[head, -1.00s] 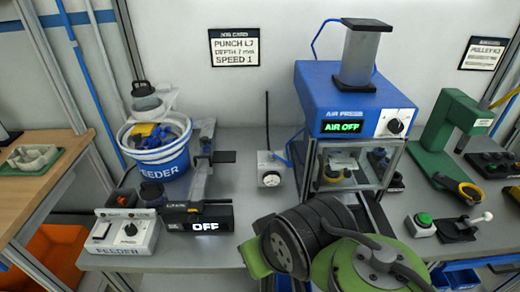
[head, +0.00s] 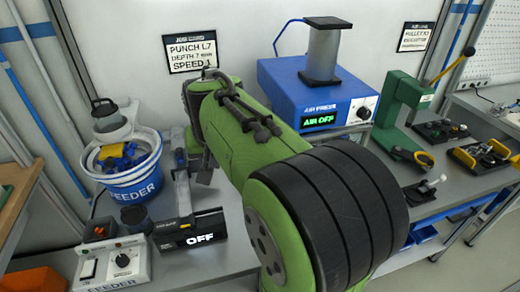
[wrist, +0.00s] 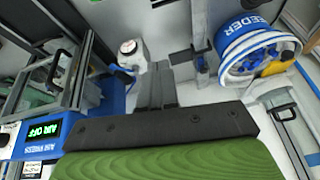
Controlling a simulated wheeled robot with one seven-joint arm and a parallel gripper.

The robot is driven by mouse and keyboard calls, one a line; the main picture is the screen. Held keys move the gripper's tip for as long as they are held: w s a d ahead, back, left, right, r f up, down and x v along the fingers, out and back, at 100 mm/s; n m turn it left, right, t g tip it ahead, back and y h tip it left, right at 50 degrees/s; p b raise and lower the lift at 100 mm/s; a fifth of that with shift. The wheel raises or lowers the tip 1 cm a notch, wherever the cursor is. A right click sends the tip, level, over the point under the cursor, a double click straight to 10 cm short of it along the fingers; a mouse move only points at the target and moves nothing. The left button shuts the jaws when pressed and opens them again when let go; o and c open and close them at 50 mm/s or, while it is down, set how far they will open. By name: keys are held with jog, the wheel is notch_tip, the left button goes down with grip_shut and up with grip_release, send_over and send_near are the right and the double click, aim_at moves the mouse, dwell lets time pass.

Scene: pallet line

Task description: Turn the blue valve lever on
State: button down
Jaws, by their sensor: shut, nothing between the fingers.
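The white valve unit with a round gauge (wrist: 130,48) shows in the wrist view, just left of and beyond my fingertips. A small blue part (wrist: 121,72) shows at its lower left; I cannot tell whether it is the lever or the hose. My gripper (wrist: 160,68) is shut and empty, pointing toward the bench beside the valve unit. I cannot tell whether it touches. In the head view my green arm hides the valve unit. The blue air press (head: 317,92) reads AIR OFF, also in the wrist view (wrist: 43,131).
A feeder bowl (head: 125,180) and a feeder unit reading OFF (head: 190,232) stand left of my arm. The bowl also shows right of my gripper in the wrist view (wrist: 232,50). A green hand press (head: 398,110) stands at the right.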

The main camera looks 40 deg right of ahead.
jog(key=w+d+f+m+g+p, duration=0.1)
jog(key=w+d+f+m, duration=0.1)
jog(key=d, duration=0.6)
jog(key=w+d+f+m+g+h+p, duration=0.1)
jog(key=w+d+f+m, duration=0.2)
jog(key=d, duration=0.5)
jog(key=w+d+f+m+p, duration=0.1)
jog(key=w+d+f+m, duration=0.1)
jog(key=w+d+f, duration=0.3)
jog(key=d+f, duration=0.1)
jog(key=d, duration=0.1)
jog(key=shift+d+m+g+h+p, duration=0.35)
jog(key=shift+d+m+g+h, duration=0.05)
jog(key=x, duration=1)
jog(key=shift+s+r, duration=0.1)
